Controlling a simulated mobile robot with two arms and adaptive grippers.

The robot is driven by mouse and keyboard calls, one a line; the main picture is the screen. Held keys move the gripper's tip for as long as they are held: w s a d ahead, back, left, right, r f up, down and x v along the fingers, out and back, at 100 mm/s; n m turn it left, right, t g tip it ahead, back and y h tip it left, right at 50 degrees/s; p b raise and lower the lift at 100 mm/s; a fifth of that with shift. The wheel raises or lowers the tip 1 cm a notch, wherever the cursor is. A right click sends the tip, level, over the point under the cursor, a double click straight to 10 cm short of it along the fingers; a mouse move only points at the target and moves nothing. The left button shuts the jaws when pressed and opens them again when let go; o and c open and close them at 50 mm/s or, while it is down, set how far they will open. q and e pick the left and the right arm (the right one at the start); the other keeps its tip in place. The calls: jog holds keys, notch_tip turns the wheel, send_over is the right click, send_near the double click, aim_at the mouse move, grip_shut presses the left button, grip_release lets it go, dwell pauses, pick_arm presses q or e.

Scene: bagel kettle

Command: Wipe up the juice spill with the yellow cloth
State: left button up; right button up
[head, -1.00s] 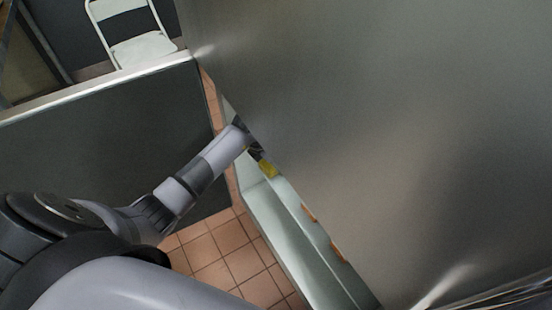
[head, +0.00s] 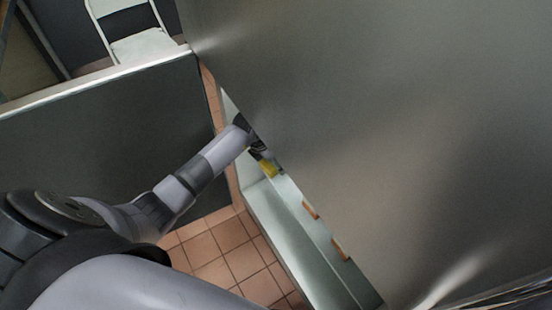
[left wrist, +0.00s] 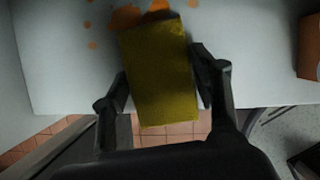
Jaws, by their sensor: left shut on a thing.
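The yellow cloth (left wrist: 158,75) is a flat rectangular block between the fingers of my left gripper (left wrist: 160,88) in the left wrist view. In the head view, the cloth (head: 268,168) shows as a small yellow patch by the left gripper (head: 258,152), partly hidden by a large grey panel. My left gripper is shut on the cloth. The orange juice spill (left wrist: 125,17) lies on the pale surface as blotches and small drops at the cloth's far end. Part of the spill is hidden behind the cloth. My right gripper is not in view.
The large grey metal panel (head: 390,130) covers the right of the head view. The pale shelf (head: 285,225) runs beside it, with orange-brown items (head: 341,249) at the panel's edge. An orange-brown box (left wrist: 309,45) stands right in the wrist view. A white chair (head: 140,45) is far off.

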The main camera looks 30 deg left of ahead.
pick_arm(q)
jog(key=shift+f, duration=0.25)
